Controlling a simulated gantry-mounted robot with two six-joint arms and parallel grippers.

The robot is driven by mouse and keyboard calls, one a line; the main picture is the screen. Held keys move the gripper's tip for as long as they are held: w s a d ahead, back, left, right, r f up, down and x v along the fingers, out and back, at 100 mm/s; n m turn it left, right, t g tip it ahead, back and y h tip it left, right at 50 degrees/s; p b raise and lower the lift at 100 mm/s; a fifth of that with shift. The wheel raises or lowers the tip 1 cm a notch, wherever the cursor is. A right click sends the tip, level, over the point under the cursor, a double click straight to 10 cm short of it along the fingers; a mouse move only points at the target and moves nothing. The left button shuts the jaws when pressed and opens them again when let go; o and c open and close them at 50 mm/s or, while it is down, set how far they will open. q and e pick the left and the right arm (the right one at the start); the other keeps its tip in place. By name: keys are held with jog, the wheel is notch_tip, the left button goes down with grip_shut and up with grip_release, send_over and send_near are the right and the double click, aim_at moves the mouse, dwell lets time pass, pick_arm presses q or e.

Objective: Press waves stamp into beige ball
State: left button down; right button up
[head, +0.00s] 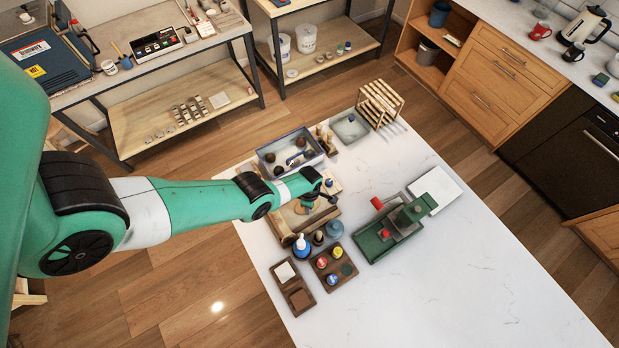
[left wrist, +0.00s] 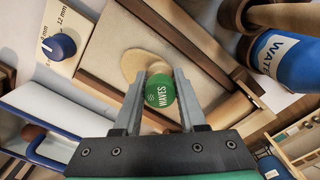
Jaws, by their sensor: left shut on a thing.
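My left gripper (left wrist: 160,98) is shut on the green waves stamp (left wrist: 160,92), whose round top reads "WAVES". The beige clay (left wrist: 139,61) shows as a round, flattened-looking shape on the pale board, just beyond and partly behind the stamp. Whether the stamp's underside touches it is hidden. In the head view my left gripper (head: 318,196) is over the wooden-framed board (head: 289,226) at the table's left side, and the clay (head: 303,206) is partly covered by it. My right gripper is not in view.
A blue water bottle (left wrist: 287,60) stands close by on the right in the left wrist view; a thickness knob (left wrist: 60,46) is at left. A grey tray (head: 270,158), a wooden jar holder (head: 335,267) and a green press (head: 395,230) are around. The table's right front (head: 470,290) is clear.

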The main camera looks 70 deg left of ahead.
pick_arm(q)
jog(key=shift+f+b, duration=0.4)
jog(key=shift+f, duration=0.1)
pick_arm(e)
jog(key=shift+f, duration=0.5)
pick_arm(q)
jog(key=shift+r, duration=0.1)
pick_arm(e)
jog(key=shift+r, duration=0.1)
